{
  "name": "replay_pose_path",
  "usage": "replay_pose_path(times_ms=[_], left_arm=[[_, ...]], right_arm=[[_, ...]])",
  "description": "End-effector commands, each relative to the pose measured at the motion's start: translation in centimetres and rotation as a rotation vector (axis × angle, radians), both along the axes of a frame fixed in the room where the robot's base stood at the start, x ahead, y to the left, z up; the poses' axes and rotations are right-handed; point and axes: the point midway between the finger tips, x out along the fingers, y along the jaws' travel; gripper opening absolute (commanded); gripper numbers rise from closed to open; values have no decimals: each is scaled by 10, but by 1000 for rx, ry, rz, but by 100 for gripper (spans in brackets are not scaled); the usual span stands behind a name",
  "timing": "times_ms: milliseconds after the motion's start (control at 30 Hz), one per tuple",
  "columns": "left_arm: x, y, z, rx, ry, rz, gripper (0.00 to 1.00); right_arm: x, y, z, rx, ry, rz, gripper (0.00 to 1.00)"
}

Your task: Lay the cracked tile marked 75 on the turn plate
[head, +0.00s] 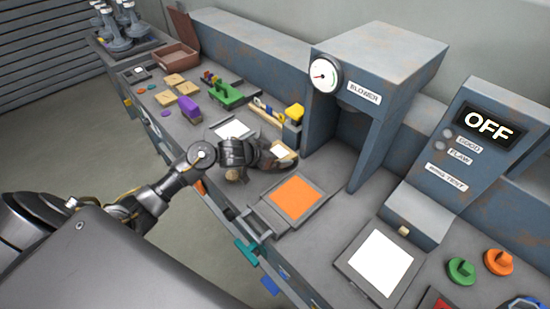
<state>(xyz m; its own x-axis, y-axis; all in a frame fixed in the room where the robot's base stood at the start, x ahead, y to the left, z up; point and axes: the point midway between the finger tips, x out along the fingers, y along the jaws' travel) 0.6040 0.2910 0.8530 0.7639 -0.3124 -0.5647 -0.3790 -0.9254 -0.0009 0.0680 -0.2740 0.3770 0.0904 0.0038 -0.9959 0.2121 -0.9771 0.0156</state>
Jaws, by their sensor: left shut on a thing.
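My left gripper (275,159) reaches in over the bench from the left and is shut on a small cream tile (283,151). Any number or crack on the held tile is too small to make out. Several similar cream tiles (163,97) lie farther back at the left; their marks cannot be read. An orange square plate (291,197) in a grey frame lies just in front of the gripper. A white square plate (231,129) lies behind the gripper. I cannot tell which plate is the turn plate. My right gripper is not in view.
The blower housing (385,62) stands right of the gripper with a gauge (325,75). A tester reading OFF (488,124) and a white pad (380,262) are at the right. A purple block (190,108) and a green tool (228,95) lie left. A brown box (177,55) stands behind.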

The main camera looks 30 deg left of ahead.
Motion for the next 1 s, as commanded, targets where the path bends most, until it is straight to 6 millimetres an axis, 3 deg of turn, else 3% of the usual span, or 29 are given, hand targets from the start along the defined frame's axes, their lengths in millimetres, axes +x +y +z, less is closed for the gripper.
replay_pose_path(times_ms=[133, 533, 567, 600, 900, 1000], left_arm=[[0, 2, -19, 0, 2, 4, 60], [0, 2, -24, 1, 1, 3, 60], [-1, 3, -25, 2, 2, 3, 92], [0, 2, -25, 2, 1, 2, 98], [0, 3, -21, 2, 0, 2, 100], [-9, 7, -16, 4, 1, 3, 100]], right_arm=[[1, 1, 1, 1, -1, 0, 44], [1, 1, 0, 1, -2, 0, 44], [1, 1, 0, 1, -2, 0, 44], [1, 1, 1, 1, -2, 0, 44], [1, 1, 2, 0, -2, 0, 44], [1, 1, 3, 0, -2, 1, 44]])
